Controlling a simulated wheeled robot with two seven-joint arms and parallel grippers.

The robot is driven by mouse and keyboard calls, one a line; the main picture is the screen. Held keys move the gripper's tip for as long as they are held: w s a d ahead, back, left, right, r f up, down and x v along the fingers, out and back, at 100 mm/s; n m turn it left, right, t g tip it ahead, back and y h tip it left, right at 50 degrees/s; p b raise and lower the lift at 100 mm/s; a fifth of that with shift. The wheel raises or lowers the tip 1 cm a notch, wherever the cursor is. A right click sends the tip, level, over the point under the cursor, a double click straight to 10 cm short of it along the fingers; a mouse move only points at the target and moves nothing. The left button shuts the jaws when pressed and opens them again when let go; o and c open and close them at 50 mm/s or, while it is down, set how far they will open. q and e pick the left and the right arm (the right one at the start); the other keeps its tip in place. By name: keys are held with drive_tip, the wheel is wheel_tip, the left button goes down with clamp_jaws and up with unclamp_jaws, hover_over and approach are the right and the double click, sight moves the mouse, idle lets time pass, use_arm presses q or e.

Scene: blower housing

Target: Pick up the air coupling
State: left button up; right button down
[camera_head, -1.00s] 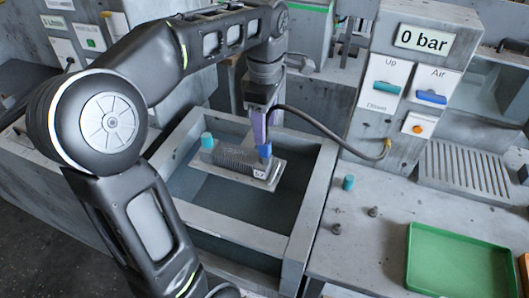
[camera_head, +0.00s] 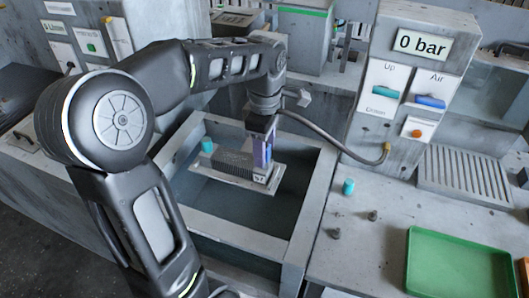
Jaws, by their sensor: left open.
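The grey finned blower housing (camera_head: 228,160) lies on a flat plate over the square tank. A teal cap (camera_head: 207,146) stands at its left end. My left gripper (camera_head: 262,164) points down at the housing's right end, its purple-tinted fingers open. The blue air coupling at this end is mostly hidden by the fingers, so I cannot tell whether they touch it. A dark hose (camera_head: 330,143) runs from behind the gripper to a brass fitting on the control panel. My right gripper is not in view.
The tank's grey rim (camera_head: 312,215) surrounds the housing. The control panel (camera_head: 405,90) reads 0 bar. A loose teal plug (camera_head: 348,187), small dark pegs (camera_head: 372,215) and a green tray (camera_head: 458,265) sit on the right bench.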

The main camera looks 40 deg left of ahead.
use_arm(q)
drive_tip(key=shift+c, duration=0.2)
idle(0.3)
clamp_jaws()
idle(0.3)
